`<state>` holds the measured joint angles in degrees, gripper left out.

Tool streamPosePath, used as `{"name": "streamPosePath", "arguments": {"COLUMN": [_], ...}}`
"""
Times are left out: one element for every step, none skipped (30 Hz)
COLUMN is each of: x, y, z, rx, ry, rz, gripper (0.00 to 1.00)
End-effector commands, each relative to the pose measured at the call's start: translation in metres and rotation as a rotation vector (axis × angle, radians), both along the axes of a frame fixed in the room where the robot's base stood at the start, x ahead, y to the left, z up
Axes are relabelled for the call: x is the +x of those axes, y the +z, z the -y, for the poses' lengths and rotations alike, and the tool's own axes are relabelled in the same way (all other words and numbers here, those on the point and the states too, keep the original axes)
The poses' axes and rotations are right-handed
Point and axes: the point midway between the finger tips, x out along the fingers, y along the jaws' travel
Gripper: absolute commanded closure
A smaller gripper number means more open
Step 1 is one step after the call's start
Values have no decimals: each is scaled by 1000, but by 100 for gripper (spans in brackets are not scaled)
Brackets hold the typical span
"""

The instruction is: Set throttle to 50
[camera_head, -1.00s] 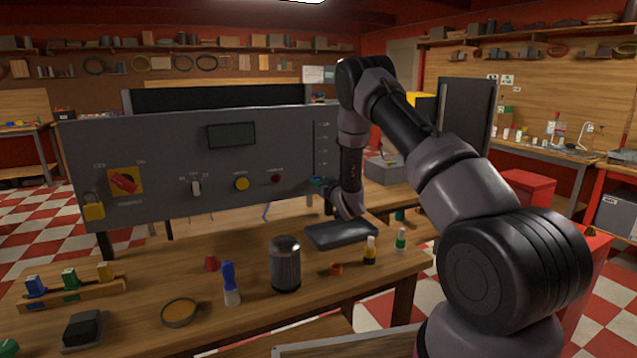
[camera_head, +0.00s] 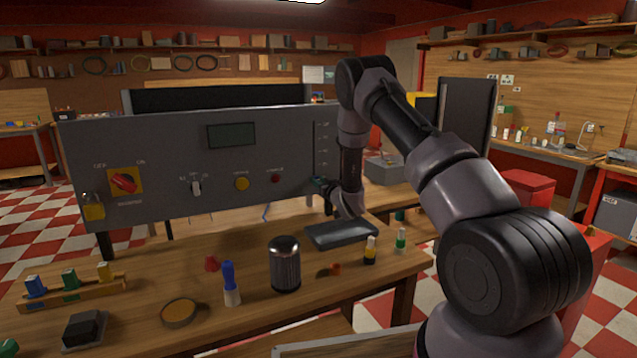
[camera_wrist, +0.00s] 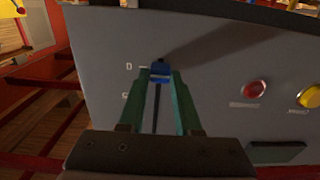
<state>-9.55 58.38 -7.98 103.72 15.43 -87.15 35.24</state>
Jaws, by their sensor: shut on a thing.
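The grey control panel (camera_head: 100,150) stands upright at the back of the bench. Its throttle slot is a dark vertical line near the right end, with several marks beside it. In the wrist view my gripper (camera_wrist: 160,75) is shut on the blue throttle knob (camera_wrist: 160,78), which sits in the dark slot (camera_wrist: 156,110) of the panel (camera_wrist: 100,50). Marks stand beside the slot there, partly legible. In the head view my gripper (camera_head: 322,184) is at the slot's lower part, and the knob is mostly hidden by it.
The panel also carries a red-and-yellow rotary switch (camera_head: 124,182), a toggle (camera_head: 196,187), a yellow button (camera_head: 241,184), a red button (camera_head: 276,178) and a dark display (camera_head: 231,135). A dark cylinder (camera_head: 285,264), bottles and a dark tray (camera_head: 341,234) stand on the bench below.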

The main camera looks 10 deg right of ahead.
Motion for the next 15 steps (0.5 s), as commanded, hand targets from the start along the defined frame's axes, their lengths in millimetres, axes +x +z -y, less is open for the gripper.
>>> {"name": "streamPosePath", "arguments": {"x": [0, 0, 0, 0, 0, 0, 0, 0, 0, 1, 1, 1, 1, 1, 1], "y": [0, 0, 0, 0, 0, 0, 2, 4, 10, 15, 23, 33, 41, 49, 60], "z": [0, 0, 0, 0, 0, 0, 0, 0, 1, 1, 1, 2, 1, 1, 2], "rx": [0, 0, 0, 0, 0, 0, 0, 1, 2, 3, 3, 3, 4, 3, 3], "ry": [0, 0, 0, 0, 0, 0, 0, 0, -1, -1, -2, -3, -2, -1, -3], "rz": [-1, -1, -1, -1, -1, 0, 0, 1, 1, 2, 4, 6, 6, 7, 7], "gripper": [100, 100, 100, 100, 100, 100, 100, 100, 100, 100, 100, 100, 100, 100, 100]}}
